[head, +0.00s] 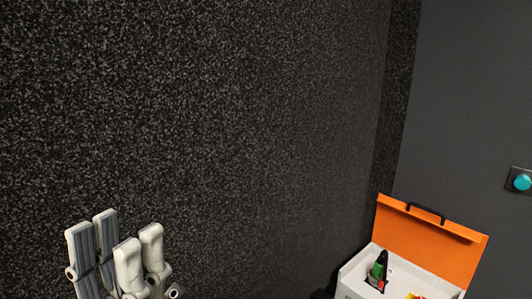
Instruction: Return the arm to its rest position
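My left gripper (116,234) is at the lower left of the head view, with its pale fingers pointing up. The dark ribbed pads of the left-hand fingers show, and a gap separates them from the right-hand fingers. It is open, and I see nothing between the fingers. The rest of the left arm is cut off by the bottom edge. My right gripper is not in view.
A white case (355,284) with a raised orange lid (425,240) stands at the lower right, holding a green and black item (378,270). A speckled dark wall (220,130) fills the back. A teal button (522,182) is on the grey wall at right.

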